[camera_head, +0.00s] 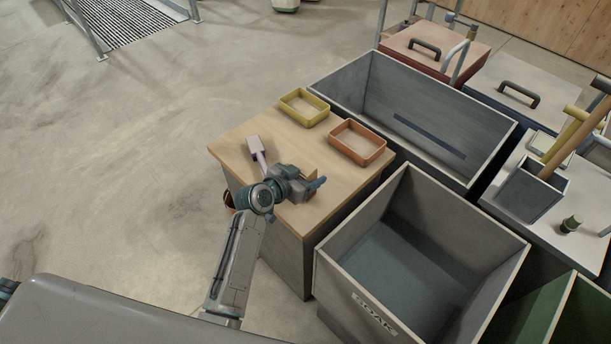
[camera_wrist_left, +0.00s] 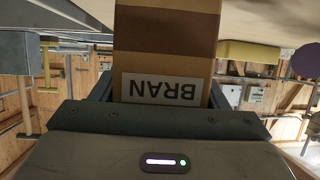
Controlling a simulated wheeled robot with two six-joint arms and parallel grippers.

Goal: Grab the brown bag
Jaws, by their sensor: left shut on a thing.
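The brown bag (camera_wrist_left: 166,50) with a white label reading BRAN fills the middle of the left wrist view, the lettering upside down. It sits between the two fingers of my left gripper (camera_wrist_left: 160,98), which is shut on it. In the head view my left gripper (camera_head: 309,183) is at the wooden-topped table (camera_head: 235,148), near its right front part. The bag is mostly hidden there behind the gripper; a small tan part (camera_head: 308,171) shows past it. I cannot tell whether the bag touches the table. My right gripper is not in view.
A scoop (camera_head: 257,150) lies left of the gripper. A yellow tray (camera_head: 304,108) and an orange tray (camera_head: 357,143) stand behind on the table. A deep grey bin marked SOAK (camera_head: 375,314) stands to the right, with another grey bin (camera_head: 415,118) behind. Open floor lies left.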

